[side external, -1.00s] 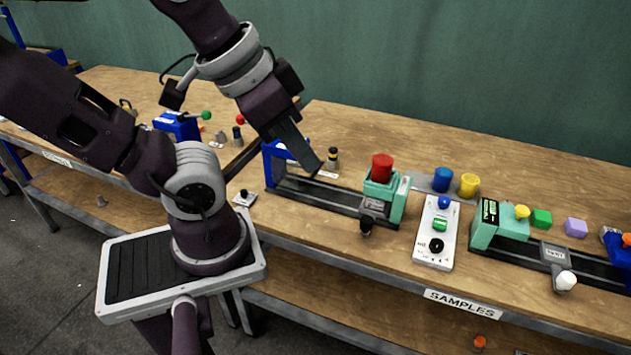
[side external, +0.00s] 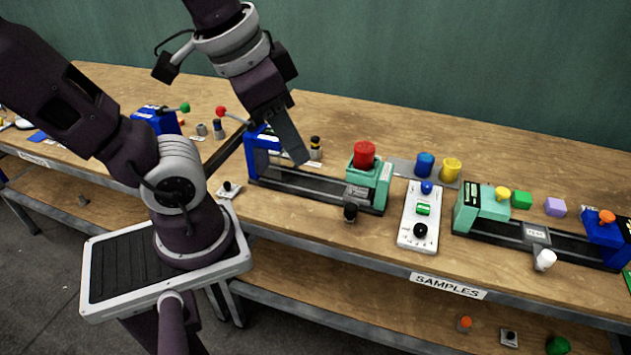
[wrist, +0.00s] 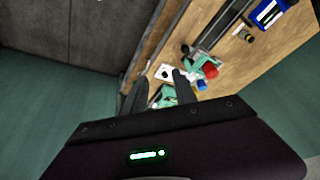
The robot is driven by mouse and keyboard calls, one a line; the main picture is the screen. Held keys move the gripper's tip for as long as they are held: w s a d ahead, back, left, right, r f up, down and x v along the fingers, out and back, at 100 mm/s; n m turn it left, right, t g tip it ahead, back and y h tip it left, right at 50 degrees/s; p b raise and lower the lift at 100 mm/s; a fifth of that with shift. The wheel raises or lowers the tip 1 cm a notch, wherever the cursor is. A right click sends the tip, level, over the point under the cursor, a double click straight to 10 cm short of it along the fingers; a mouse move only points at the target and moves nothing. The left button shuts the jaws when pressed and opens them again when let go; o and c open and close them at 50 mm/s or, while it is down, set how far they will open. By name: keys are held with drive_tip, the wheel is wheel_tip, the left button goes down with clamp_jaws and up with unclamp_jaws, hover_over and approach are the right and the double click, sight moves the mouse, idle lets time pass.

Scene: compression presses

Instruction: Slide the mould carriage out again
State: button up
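The nearer press has a dark rail (side external: 305,188) between a blue end block (side external: 262,155) and a teal block (side external: 372,178) with a red cap (side external: 364,154). Its carriage (side external: 357,192), a grey labelled plate with a black knob (side external: 350,213), sits at the teal end. A second carriage (side external: 537,234), labelled TEST, with a white knob (side external: 545,260), sits on the right press's rail near its teal block. I cannot tell which carriage is meant. My gripper (side external: 299,157) hangs above the nearer rail, left of the red cap. In the wrist view its fingers (wrist: 155,82) are apart and empty.
A white control box (side external: 420,215) stands between the presses. Blue (side external: 425,164) and yellow (side external: 451,169) cylinders stand behind it. Green (side external: 521,200) and purple (side external: 555,207) blocks lie behind the right press. A small white switch (side external: 230,190) sits at the front left.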

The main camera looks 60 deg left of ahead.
drive_tip(key=w+a+f+m+g+y, duration=0.3)
drive_tip(key=w+f+m+g+y, duration=0.15)
drive_tip(key=w, duration=0.35)
drive_tip(key=m+g+y, duration=0.4)
drive_tip(key=m+y, duration=0.2)
drive_tip(key=y, duration=0.1)
hover_over(347, 205)
drive_tip(key=d, duration=0.6)
wheel_tip(347, 205, down, 15)
drive_tip(key=f+m+t+y, duration=0.1)
drive_tip(key=f+m+y, duration=0.1)
drive_tip(key=f, duration=0.2)
drive_tip(key=f+m+t+y, duration=0.1)
drive_tip(key=f+m+y, duration=0.1)
drive_tip(key=f, duration=0.2)
drive_tip(key=f+m+t+y, duration=0.1)
drive_tip(key=f+m+y, duration=0.1)
drive_tip(key=f, duration=0.2)
drive_tip(key=shift+w+a+f+t, duration=0.25)
drive_tip(key=shift+w+a, duration=0.1)
drive_tip(key=shift+a, duration=0.05)
drive_tip(key=shift+a+f+m, duration=0.15)
drive_tip(key=shift+f+m, duration=0.15)
drive_tip(key=shift+m, duration=0.05)
drive_tip(key=a, duration=0.7)
clamp_jaws()
